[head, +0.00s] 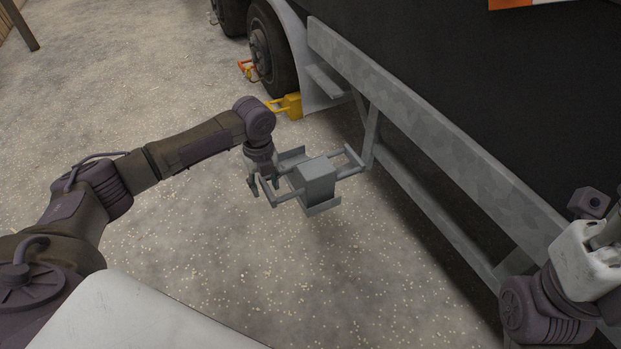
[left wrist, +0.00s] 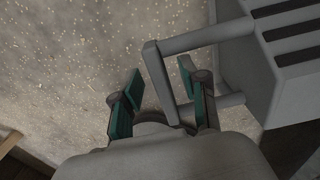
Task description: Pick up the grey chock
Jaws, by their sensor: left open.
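The grey chock (head: 317,178) is a boxy block with a bar handle on its left side. It sits off the ground in a grey holder with flat plates, beside the trailer. It also shows at the upper right in the left wrist view (left wrist: 238,62), with dark ribs on one face. My left gripper (head: 255,183) is open at the handle. In the left wrist view the handle's end bar (left wrist: 158,82) runs between its two teal fingers (left wrist: 165,92), and they do not clamp it. Only part of my right arm shows at the right edge; its fingers are out of frame.
The trailer's grey side rail (head: 430,115) and its lower bars run close on the right of the chock. The gravelly ground (head: 190,235) at left and front is clear.

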